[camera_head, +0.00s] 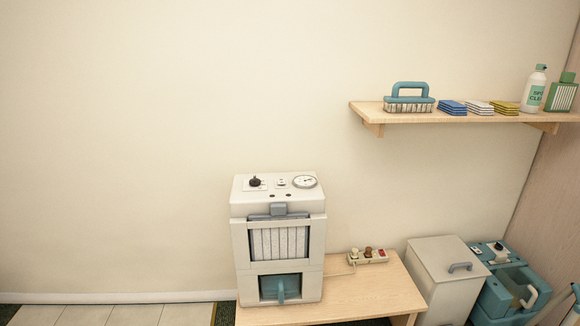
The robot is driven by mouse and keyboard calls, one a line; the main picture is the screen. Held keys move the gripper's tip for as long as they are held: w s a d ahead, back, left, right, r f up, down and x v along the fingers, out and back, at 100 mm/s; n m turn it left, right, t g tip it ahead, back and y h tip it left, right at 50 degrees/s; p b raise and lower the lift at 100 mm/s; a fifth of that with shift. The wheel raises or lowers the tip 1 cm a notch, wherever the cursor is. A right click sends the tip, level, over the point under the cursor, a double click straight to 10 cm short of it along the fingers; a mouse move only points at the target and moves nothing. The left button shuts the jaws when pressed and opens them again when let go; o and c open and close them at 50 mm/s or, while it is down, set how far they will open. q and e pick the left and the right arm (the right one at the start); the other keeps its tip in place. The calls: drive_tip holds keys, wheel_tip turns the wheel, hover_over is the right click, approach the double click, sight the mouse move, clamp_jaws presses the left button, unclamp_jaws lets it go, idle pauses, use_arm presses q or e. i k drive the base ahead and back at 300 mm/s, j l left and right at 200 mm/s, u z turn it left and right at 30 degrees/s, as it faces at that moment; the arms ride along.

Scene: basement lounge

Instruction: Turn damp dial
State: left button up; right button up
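A white box-shaped machine (238,235) stands on a low wooden table. A black dial (255,182) sits on the left of its top panel. A round white gauge (305,181) is on the right of that panel, with small controls between them. The dial's markings are too small to read. The machine's front has a pleated filter panel (280,243) and a teal compartment with a handle (281,290) below it. Neither of my grippers is in view.
The low wooden table (380,293) also holds a power strip (368,257). A white lidded bin (440,270) and a teal machine (507,285) stand at the right. A wall shelf (450,117) carries a brush (409,97), folded cloths and bottles. The left floor is clear.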

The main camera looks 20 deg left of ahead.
sight(254, 182)
drive_tip(key=i+j+z, duration=0.3)
drive_tip(key=i+j, duration=0.55)
drive_tip(key=i, duration=0.1)
